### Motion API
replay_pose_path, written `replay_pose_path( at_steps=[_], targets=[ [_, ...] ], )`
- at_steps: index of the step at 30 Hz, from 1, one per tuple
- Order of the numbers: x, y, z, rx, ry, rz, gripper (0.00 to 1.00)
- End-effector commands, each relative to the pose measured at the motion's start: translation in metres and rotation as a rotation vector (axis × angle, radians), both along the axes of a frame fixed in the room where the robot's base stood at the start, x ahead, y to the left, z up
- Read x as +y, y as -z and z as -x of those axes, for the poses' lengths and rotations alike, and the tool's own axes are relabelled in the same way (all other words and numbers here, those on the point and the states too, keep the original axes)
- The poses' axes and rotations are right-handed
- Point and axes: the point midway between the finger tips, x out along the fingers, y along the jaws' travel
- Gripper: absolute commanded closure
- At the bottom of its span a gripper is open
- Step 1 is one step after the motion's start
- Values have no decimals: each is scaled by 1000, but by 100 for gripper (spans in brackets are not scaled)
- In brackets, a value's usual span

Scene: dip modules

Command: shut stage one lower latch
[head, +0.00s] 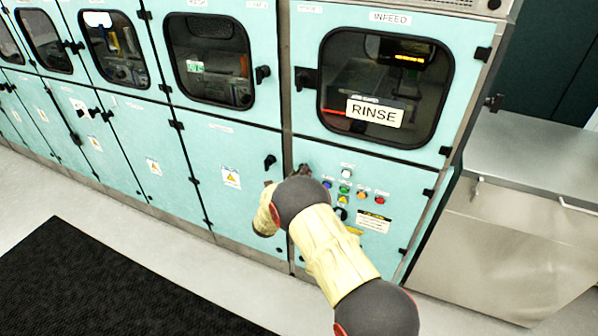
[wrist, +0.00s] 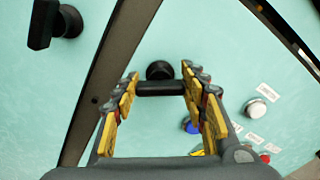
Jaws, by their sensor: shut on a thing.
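My gripper (wrist: 161,80) is shut on a black latch (wrist: 160,89) in the wrist view. The latch bar lies across between the yellow-padded fingers, and its round hub shows just beyond them. This latch is on the left edge of the lower panel (head: 385,185) under the INFEED door. In the head view my wrist hides most of the gripper and latch. A second black latch (wrist: 43,24) is at upper left in the wrist view, across a metal post. It also shows in the head view (head: 270,161), on the lower door left of the post, apart from my gripper.
Coloured buttons (head: 344,189) sit right of my gripper. The INFEED door (head: 390,55) above has a window with a RINSE sign (head: 375,112). More teal doors run left. A steel bench (head: 520,235) stands right. The floor in front has a black mat (head: 90,285).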

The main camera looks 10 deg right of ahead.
Motion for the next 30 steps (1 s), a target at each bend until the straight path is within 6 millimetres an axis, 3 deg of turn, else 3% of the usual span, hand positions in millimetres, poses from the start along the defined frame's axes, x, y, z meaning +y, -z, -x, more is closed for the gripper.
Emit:
replay_pose_path(
  at_steps=[30],
  targets=[
    [3, 1, -2, 512, -3, 707, 82]
  ],
)
